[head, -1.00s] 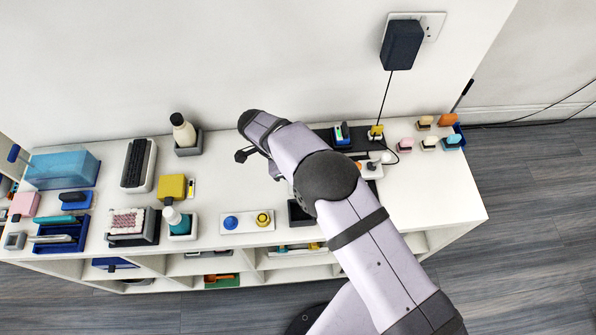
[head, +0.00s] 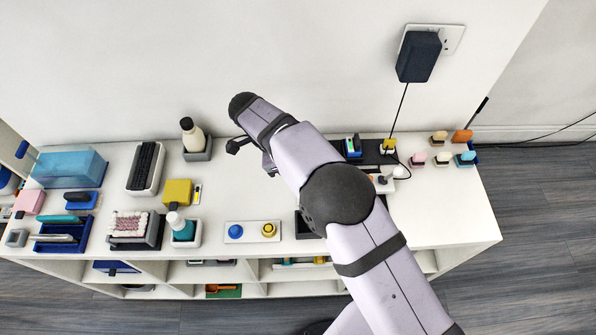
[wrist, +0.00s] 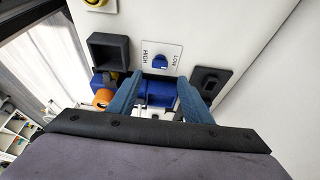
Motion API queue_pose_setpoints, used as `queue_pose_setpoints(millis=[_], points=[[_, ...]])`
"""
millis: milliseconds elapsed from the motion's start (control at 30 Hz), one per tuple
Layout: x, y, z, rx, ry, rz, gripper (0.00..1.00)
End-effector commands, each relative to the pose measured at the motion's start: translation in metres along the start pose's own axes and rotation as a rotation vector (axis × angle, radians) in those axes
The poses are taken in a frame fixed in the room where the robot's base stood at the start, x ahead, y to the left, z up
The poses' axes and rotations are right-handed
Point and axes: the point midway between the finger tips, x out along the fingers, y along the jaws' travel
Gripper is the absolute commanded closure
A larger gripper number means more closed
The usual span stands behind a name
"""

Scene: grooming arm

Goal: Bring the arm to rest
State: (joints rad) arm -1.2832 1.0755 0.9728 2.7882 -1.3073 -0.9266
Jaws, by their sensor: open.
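My arm (head: 375,262) reaches from the lower right up over the white bench top, with its wrist end raised toward the wall. In the head view my gripper is partly hidden by my own wrist, to the right of a cream bottle (head: 192,134). In the wrist view my gripper (wrist: 160,80) shows two blue fingers spread apart, with nothing held between them. A blue block (wrist: 160,93) shows beyond the gap, apart from the fingers as far as I can tell.
The bench top (head: 450,215) carries a yellow block (head: 177,192), a button plate (head: 252,232) and several brushes at the right. A black adapter (head: 418,56) hangs on the wall with its cable. The wrist view shows a HIGH/LOW switch plate (wrist: 160,57) and an open dark box (wrist: 109,52).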

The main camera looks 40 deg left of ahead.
Motion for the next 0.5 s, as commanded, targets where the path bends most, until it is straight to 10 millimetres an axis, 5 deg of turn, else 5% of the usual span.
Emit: queue_pose_setpoints(millis=[300, 500], points=[[-0.002, -0.004, -0.007, 0.004, 0.012, -0.012, 0.55], [-0.023, -0.029, -0.061, 0.032, 0.117, -0.106, 0.55]])
